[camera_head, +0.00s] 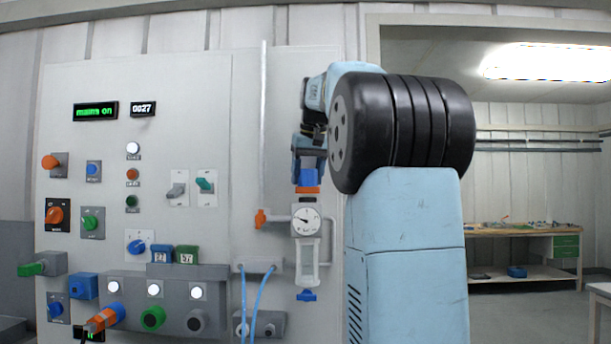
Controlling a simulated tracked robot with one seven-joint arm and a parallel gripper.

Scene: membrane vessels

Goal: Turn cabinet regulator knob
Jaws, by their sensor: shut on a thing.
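The regulator stands on the right part of the grey cabinet panel. It has a round white dial gauge (306,220), a clear bowl below it and a blue piece at the bottom. Its blue knob (309,177) is at the top, above an orange ring (307,190). My gripper (308,168) comes down from above and is shut on the blue knob. The fingers partly hide the knob's upper part. The regulator is upright.
An orange valve handle (261,218) sticks out just left of the gauge. Blue hoses (262,295) hang below a grey block to the left. Switches and plugs fill the panel's left side. A workbench (515,232) stands far back right. My own arm covers the area right of the regulator.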

